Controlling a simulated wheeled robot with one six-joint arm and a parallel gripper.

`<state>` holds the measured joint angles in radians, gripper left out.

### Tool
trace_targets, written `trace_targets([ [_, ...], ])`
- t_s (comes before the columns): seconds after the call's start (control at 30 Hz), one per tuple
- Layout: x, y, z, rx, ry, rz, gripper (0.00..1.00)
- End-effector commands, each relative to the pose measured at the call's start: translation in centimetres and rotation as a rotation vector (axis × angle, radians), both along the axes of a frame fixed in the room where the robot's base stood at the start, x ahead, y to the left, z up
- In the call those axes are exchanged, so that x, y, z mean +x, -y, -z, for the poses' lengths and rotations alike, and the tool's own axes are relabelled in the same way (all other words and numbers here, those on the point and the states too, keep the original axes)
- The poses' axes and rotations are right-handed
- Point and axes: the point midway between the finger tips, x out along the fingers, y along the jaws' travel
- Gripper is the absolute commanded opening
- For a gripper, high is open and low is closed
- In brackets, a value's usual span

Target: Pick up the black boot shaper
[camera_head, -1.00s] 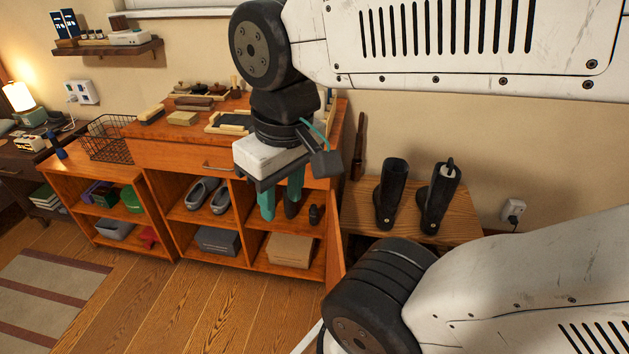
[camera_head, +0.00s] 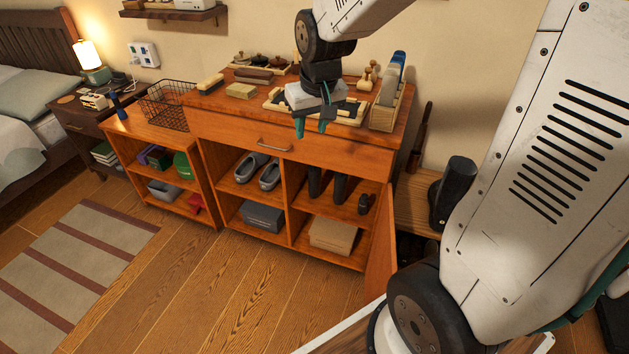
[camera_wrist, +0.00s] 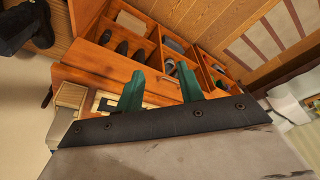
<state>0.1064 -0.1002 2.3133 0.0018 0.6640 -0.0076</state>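Two dark, upright shapes (camera_head: 328,186) stand in the upper right compartment of the orange wooden cabinet (camera_head: 290,148), with a smaller dark item (camera_head: 364,204) at their right. One or more may be the black boot shaper; I cannot tell which. In the wrist view, dark items (camera_wrist: 121,47) show in a compartment beyond the fingers. My gripper (camera_head: 313,128) hangs in front of the cabinet top, above and apart from that compartment. Its green fingers (camera_wrist: 160,87) are spread, with nothing between them.
An open cabinet door (camera_head: 382,245) stands at the right of the compartment. A black boot (camera_head: 454,190) stands on a low bench, partly hidden by my arm. Grey shoes (camera_head: 258,171) and boxes fill other compartments. Brushes and a holder (camera_head: 388,108) crowd the cabinet top. The floor in front is clear.

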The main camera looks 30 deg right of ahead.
Motion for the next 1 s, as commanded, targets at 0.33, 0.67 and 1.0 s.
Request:
trace_targets([
  [0.33,10.4,3.7,10.4,-0.008,0.072,0.052,0.38],
  [0.67,16.8,7.6,23.1,-0.021,0.148,0.103,0.38],
  [1.0,18.6,11.2,38.3,-0.038,0.227,0.154,0.38],
])
